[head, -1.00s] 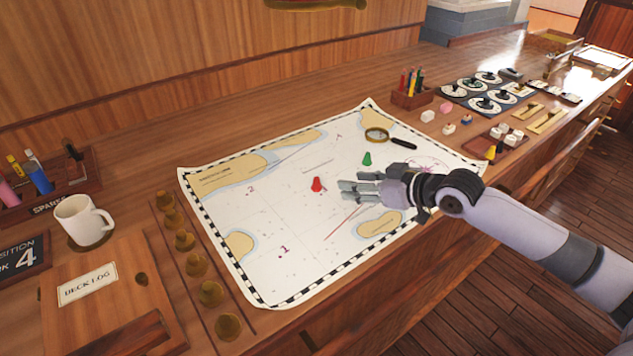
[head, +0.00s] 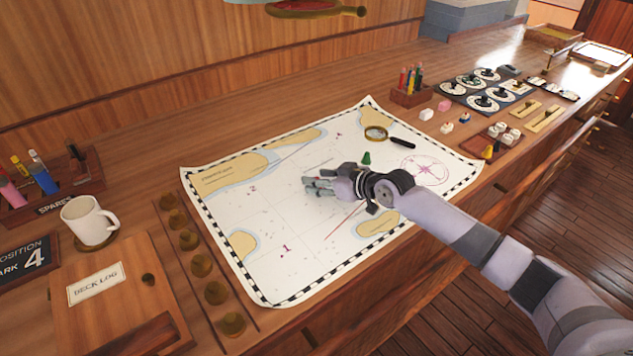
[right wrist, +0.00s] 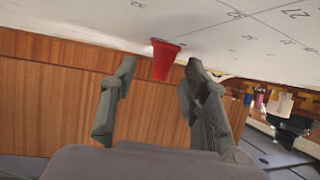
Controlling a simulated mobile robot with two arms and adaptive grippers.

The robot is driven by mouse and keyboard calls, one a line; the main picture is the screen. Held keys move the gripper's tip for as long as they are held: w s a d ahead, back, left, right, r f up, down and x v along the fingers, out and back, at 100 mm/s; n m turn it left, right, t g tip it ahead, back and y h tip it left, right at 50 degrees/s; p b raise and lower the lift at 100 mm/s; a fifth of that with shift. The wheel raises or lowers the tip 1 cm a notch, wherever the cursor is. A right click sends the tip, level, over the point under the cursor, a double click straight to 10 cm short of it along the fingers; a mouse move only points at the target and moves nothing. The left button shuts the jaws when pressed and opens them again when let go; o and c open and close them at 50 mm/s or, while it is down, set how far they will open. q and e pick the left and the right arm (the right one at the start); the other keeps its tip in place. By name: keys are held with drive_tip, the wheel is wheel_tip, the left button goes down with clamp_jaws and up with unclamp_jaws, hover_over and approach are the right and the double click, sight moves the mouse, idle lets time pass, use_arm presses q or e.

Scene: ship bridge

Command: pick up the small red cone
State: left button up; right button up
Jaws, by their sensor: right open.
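The small red cone (right wrist: 164,59) stands on the chart (head: 262,235). In the right wrist view it shows just beyond and between the two open fingers of my right gripper (right wrist: 160,85), and I see no finger touching it. A green cone (head: 366,158) stands on the chart behind my right gripper. My left gripper is not in view.
A magnifying glass (head: 377,134) lies at the chart's back right. A row of wooden knobs (head: 200,266) and a white mug (head: 88,220) are left of the chart. A pen holder (head: 411,92) and dials (head: 484,88) stand at the back right. The chart's front left is clear.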

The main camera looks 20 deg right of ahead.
drive_tip(key=shift+c, duration=0.3)
drive_tip(key=shift+s, duration=0.1)
clamp_jaws()
